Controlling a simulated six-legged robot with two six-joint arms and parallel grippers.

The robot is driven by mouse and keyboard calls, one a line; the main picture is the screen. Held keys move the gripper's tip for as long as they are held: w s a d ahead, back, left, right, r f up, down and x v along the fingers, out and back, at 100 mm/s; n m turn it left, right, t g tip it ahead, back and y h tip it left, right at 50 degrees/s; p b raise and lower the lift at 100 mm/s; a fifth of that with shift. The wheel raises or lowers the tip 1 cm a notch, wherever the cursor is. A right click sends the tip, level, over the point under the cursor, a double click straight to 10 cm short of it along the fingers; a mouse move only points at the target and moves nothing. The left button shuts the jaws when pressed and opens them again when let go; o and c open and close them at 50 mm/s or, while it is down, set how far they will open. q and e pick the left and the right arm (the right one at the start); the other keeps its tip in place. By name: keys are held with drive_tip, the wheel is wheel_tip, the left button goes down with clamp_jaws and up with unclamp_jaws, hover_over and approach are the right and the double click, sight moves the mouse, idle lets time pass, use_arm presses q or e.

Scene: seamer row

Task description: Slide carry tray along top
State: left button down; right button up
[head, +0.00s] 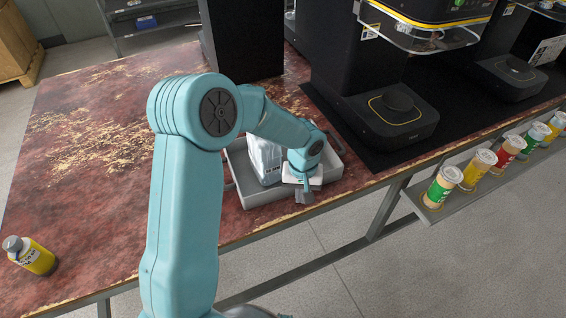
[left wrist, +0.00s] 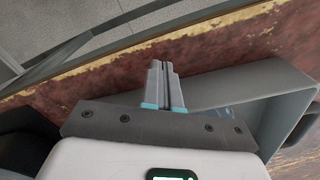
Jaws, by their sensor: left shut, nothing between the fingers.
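The grey carry tray (head: 262,211) lies on the worn red table top (head: 90,130), near its front edge. A clear bag-like item with dark print (head: 265,158) stands in it, partly hidden by my left arm. My left gripper (head: 304,194) is at the tray's front wall, with its fingers together and nothing between them. In the left wrist view the closed fingers (left wrist: 164,68) reach over the red table beside the tray wall (left wrist: 235,85). I cannot tell whether they touch the wall. My right gripper is not in view.
Black seamer machines (head: 390,110) stand on a dark mat right of the tray. A yellow-labelled bottle (head: 34,257) stands at the table's left front. Several capped cans line a lower front ledge (head: 450,203) at right.

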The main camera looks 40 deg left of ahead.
use_arm(q)
drive_tip(key=shift+w+a+p, duration=0.1)
drive_tip(key=shift+w+a, duration=0.15)
drive_tip(key=shift+a, duration=0.35)
drive_tip(key=shift+w+a+p, duration=0.15)
drive_tip(key=shift+w+a, duration=0.15)
drive_tip(key=shift+a, duration=0.35)
drive_tip(key=shift+w+a+p, duration=0.1)
drive_tip(key=shift+w+a, duration=0.15)
drive_tip(key=shift+a, duration=0.35)
drive_tip(key=shift+w+a+p, duration=0.1)
drive_tip(key=shift+w+a, duration=0.2)
drive_tip(key=shift+a, duration=0.3)
drive_tip(key=shift+w+a+p, duration=0.15)
drive_tip(key=shift+w+a, duration=0.1)
drive_tip(key=shift+a, duration=0.35)
drive_tip(key=shift+w+a+p, duration=0.1)
drive_tip(key=shift+w+a, duration=0.2)
drive_tip(key=shift+a, duration=0.3)
drive_tip(key=shift+w+a+p, duration=0.1)
drive_tip(key=shift+w+a, duration=0.2)
drive_tip(key=shift+a, duration=0.3)
drive_tip(key=shift+w+a+p, duration=0.15)
drive_tip(key=shift+w+a, duration=0.1)
drive_tip(key=shift+a, duration=0.4)
drive_tip(key=shift+w+a+p, duration=0.1)
drive_tip(key=shift+w+a, duration=0.2)
drive_tip(key=shift+a, duration=0.3)
